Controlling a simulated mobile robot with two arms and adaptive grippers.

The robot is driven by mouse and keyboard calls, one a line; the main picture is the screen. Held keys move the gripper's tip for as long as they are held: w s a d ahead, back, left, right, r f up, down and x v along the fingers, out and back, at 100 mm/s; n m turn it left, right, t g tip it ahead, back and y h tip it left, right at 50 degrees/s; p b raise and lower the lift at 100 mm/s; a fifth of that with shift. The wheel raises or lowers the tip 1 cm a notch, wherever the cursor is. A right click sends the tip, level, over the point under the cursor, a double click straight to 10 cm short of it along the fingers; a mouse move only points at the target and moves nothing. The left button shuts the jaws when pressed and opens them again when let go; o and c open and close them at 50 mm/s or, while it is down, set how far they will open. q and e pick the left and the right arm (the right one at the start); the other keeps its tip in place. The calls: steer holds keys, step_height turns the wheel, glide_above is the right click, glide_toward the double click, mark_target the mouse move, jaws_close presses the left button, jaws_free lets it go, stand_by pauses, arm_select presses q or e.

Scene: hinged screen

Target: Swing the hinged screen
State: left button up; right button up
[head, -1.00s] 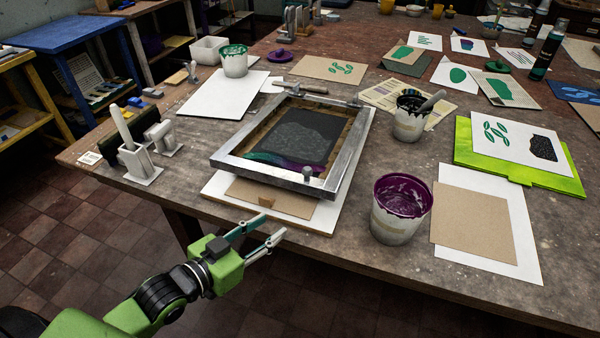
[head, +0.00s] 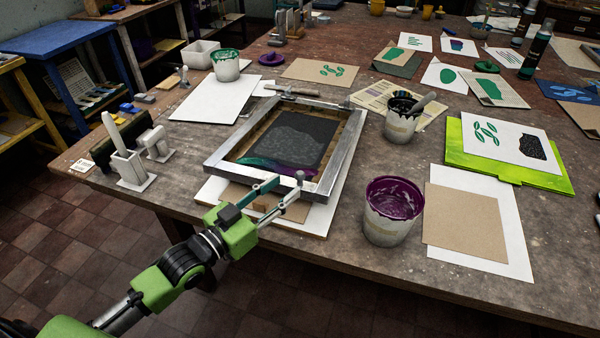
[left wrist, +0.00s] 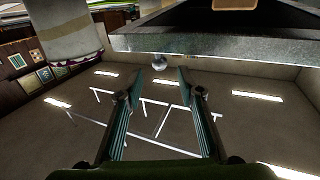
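The hinged screen (head: 345,150) has a silver metal frame around dark mesh, with purple and green ink along its front edge. It lies low over a pale base board (head: 318,226) with a brown sheet. A small round knob (head: 299,175) stands on its front bar. My left gripper (head: 288,183) is at this front bar, fingers apart and empty, with the tips close to the knob. The upside-down left wrist view shows the knob (left wrist: 159,62) just beyond and between the open fingertips, below the bar (left wrist: 220,45). Contact cannot be told. My right gripper is out of view.
A purple ink bucket (head: 393,210) stands right of the screen, and a dark ink pot (head: 402,120) is behind it. A white holder (head: 130,165) stands to the left. Paper sheets (head: 215,100) lie around. The table's front edge is below the gripper.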

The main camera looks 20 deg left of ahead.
mark_target(296, 178)
arm_select(q)
steer(key=shift+p+x, duration=0.5)
steer(key=shift+x, duration=2.9)
jaws_close()
